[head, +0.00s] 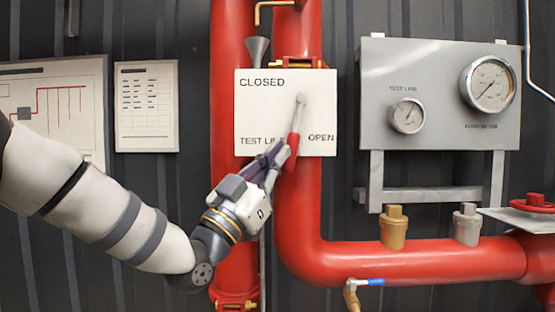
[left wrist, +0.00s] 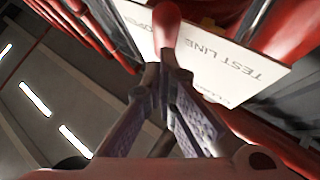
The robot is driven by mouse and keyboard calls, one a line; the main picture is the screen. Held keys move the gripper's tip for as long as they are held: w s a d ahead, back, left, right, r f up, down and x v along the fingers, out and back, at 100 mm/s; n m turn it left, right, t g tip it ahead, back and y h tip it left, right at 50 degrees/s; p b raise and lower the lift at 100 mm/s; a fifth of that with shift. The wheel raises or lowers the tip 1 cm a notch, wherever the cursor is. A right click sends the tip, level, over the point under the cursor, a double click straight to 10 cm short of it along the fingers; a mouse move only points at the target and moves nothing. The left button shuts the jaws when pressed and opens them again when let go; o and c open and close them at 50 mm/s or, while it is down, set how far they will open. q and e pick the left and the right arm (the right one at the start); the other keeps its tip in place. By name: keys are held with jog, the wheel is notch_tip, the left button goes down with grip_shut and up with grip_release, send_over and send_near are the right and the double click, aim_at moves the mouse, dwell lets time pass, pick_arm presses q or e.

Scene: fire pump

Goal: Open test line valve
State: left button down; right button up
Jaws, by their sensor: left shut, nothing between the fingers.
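The test line valve lever has a silver arm (head: 300,112) and a red grip (head: 292,148). It is mounted on a white plate (head: 260,110) marked CLOSED, TEST LINE and OPEN. The lever hangs down, leaning slightly left, with its grip left of the word OPEN. My left gripper (head: 279,152) is shut and empty, at the left side of the red grip near its lower end. In the left wrist view the red grip (left wrist: 166,24) is just beyond my fingertips (left wrist: 166,72). Whether they touch it I cannot tell. My right gripper is out of view.
Red vertical pipes (head: 232,40) run behind the plate, and a red pipe (head: 430,260) crosses below right. A grey gauge panel (head: 440,125) stands to the right. A blue-handled small valve (head: 368,282) is low down. Two sheets hang left, one a chart (head: 147,105).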

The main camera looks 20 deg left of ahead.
pick_arm(q)
jog(key=n+y, duration=0.1)
jog(key=d+f+n+t+b, duration=0.1)
jog(key=shift+w+d+f+n+t+y, duration=0.2)
jog(key=shift+w+d+n+t+y, duration=0.1)
jog(key=shift+n+y, duration=0.1)
jog(key=shift+d+r+t, duration=0.1)
jog(key=shift+r+t, duration=0.2)
jog(key=shift+r, duration=0.1)
jog(key=shift+s, duration=0.1)
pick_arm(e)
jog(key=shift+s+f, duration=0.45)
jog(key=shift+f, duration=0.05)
